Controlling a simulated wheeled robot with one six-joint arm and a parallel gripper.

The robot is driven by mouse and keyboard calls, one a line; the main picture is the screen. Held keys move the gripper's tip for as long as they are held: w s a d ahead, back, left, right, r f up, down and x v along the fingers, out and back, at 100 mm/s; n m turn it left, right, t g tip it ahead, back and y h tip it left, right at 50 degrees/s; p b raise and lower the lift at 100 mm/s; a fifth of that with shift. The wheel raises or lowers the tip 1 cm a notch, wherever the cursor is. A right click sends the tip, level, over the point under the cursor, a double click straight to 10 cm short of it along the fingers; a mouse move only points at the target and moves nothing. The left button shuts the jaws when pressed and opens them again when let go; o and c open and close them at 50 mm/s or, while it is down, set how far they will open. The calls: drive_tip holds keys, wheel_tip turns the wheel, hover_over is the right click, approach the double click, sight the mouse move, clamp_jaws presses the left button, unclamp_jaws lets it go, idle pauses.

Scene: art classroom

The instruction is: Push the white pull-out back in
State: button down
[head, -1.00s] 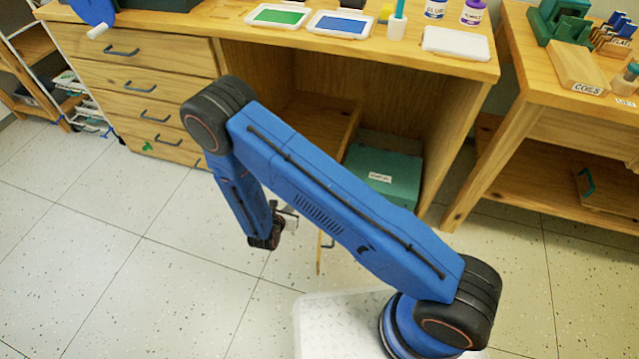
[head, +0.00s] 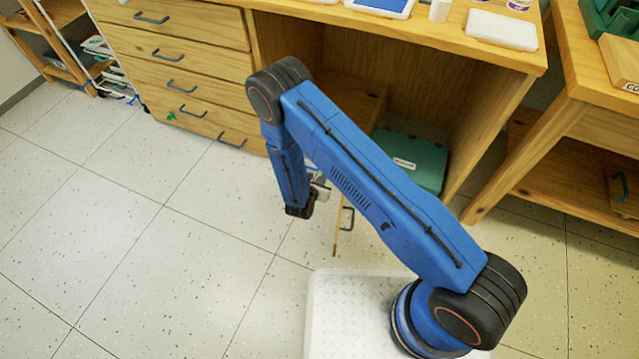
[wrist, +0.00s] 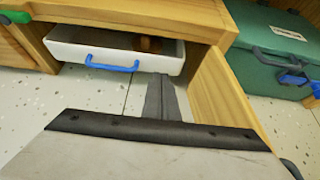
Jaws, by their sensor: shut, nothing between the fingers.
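In the wrist view the white pull-out (wrist: 70,52) is a shallow open drawer with a blue handle (wrist: 112,66), standing out under a wooden top. Something brown (wrist: 149,44) lies inside it. My gripper (wrist: 160,82) is shut and empty, its fingertips pointing at the right part of the drawer's front; whether they touch it I cannot tell. In the head view my gripper (head: 322,186) is low over the floor in front of the desk. The pull-out is hidden there behind my arm.
An open wooden door (wrist: 228,95) stands close right of my gripper; its edge and dark handle (head: 347,217) show in the head view. A teal box (head: 412,160) lies in the desk's open bay. Wooden drawers (head: 180,60) are at left. The floor at left is clear.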

drive_tip(key=shift+w+d+r, duration=0.1)
drive_tip(key=shift+w+d, duration=0.2)
drive_tip(key=shift+w, duration=0.55)
drive_tip(key=shift+w+d, duration=0.3)
drive_tip(key=shift+w, duration=0.55)
drive_tip(key=w, duration=0.2)
drive_tip(key=w+d, duration=0.1)
drive_tip(key=shift+w+d, duration=0.2)
drive_tip(key=shift+w, duration=0.65)
drive_tip(key=shift+d+r, duration=0.1)
